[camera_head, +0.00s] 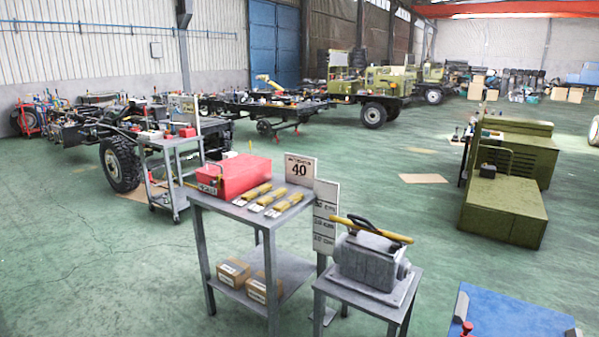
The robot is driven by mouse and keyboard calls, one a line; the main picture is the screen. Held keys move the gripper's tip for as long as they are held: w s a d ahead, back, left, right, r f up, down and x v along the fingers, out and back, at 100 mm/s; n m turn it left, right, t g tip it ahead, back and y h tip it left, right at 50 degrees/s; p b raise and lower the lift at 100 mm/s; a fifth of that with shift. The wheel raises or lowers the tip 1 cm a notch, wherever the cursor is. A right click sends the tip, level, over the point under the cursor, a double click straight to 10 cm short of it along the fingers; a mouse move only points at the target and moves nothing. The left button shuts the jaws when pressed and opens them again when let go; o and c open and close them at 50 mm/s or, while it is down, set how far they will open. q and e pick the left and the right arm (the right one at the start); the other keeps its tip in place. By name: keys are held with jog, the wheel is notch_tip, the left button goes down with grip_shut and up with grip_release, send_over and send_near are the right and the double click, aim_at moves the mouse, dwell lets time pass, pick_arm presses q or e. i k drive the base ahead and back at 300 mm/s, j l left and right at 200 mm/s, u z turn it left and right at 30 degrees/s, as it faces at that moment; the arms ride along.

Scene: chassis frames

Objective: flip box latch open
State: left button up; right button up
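A red box (241,174) sits closed on the top of a grey metal table in the middle of the view. It has a pale label on its left front side, and no latch can be made out at this size. A grey metal case-like unit (370,261) with a dark handle and a yellow bar across its top stands on a lower grey stand to the right. I cannot tell whether it has a latch. Neither of my grippers is in view.
The grey table (243,214) also carries yellow tools (267,202) and a "40" sign (300,169), with cardboard boxes (234,272) on its lower shelf. A blue surface (515,315) is at bottom right. Olive cabinets (505,210) stand right. Green floor is clear between them.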

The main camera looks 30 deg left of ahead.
aim_at(212, 182)
jog(key=j, duration=0.45)
jog(key=j+u, duration=0.15)
jog(key=j, duration=0.3)
jog(key=i+j, duration=0.15)
jog(key=j, duration=0.3)
jog(key=j+u, duration=0.15)
jog(key=j, duration=0.3)
jog(key=i+j, duration=0.15)
jog(key=j, duration=0.3)
jog(key=j+u, duration=0.15)
jog(key=j, duration=0.3)
jog(key=i+j, duration=0.15)
jog(key=j, duration=0.25)
jog(key=u, duration=0.05)
